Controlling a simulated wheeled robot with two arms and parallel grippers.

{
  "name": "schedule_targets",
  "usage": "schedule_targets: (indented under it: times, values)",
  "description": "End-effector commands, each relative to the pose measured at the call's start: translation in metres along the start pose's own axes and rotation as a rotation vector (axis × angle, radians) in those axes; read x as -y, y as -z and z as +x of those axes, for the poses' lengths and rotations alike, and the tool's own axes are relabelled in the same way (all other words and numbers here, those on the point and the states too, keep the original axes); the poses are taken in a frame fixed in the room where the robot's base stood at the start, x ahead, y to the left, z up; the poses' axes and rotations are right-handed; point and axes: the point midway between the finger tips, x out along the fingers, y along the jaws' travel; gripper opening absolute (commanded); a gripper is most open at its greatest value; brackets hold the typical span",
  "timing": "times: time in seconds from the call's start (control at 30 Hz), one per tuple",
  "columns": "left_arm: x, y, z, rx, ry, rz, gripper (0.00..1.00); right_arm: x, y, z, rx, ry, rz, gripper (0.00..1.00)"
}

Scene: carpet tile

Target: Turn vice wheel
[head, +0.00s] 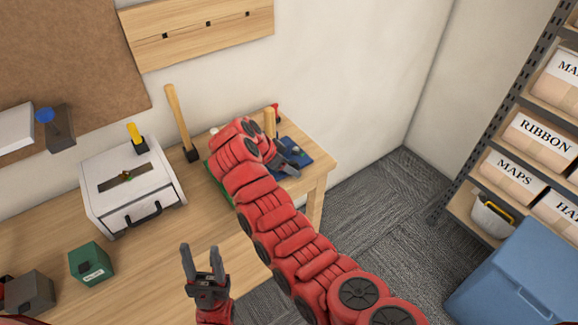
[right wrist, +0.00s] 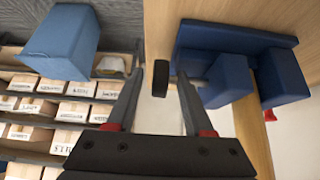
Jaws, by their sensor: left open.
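A blue vice (head: 297,147) stands on the far right end of the wooden bench, partly hidden behind my right arm in the head view. The right wrist view shows its blue jaws and base (right wrist: 228,70) on the bench and a dark wheel (right wrist: 160,79) on a short shaft. My right gripper (head: 288,162) is at the vice; its fingers are apart, with the wheel appearing between the fingertips. I cannot tell whether a finger touches it. My left gripper (head: 204,262) is open and empty, pointing up at the bench's front edge.
A white box with a drawer (head: 135,185), a green block (head: 91,262) and a grey block (head: 28,292) stand on the bench (head: 165,265). A wooden-handled tool (head: 178,118) leans near the wall. Shelves with boxes (head: 545,138) and a blue bin (head: 515,280) are at right.

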Motion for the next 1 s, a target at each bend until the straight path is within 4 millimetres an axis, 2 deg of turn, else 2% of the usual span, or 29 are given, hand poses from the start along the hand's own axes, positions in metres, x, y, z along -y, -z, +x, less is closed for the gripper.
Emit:
schedule_targets:
  times: [0.27, 0.37, 0.47, 0.63, 0.7, 1.0]
  values:
    - [0.000, 0.000, 0.000, 0.000, 0.000, 0.000, 0.50, 0.000, 0.001, -0.001, -0.001, 0.001, 0.001, 0.53]
    - [0.000, 0.000, -0.002, 0.000, 0.000, 0.000, 0.50, 0.001, 0.001, -0.007, -0.002, 0.004, 0.002, 0.53]
    - [0.000, -0.001, -0.007, 0.000, 0.000, 0.000, 0.50, 0.002, 0.000, -0.021, -0.003, 0.007, 0.002, 0.53]
    - [0.000, 0.000, -0.001, 0.000, 0.000, 0.000, 0.50, 0.001, 0.002, -0.067, -0.002, 0.006, 0.001, 0.53]
    - [0.001, 0.004, 0.025, 0.000, 0.000, 0.000, 0.50, 0.000, 0.007, -0.084, 0.000, 0.001, -0.003, 0.53]
    - [0.004, 0.014, 0.082, 0.000, 0.000, 0.000, 0.50, 0.000, 0.007, -0.138, 0.000, 0.001, 0.000, 0.53]
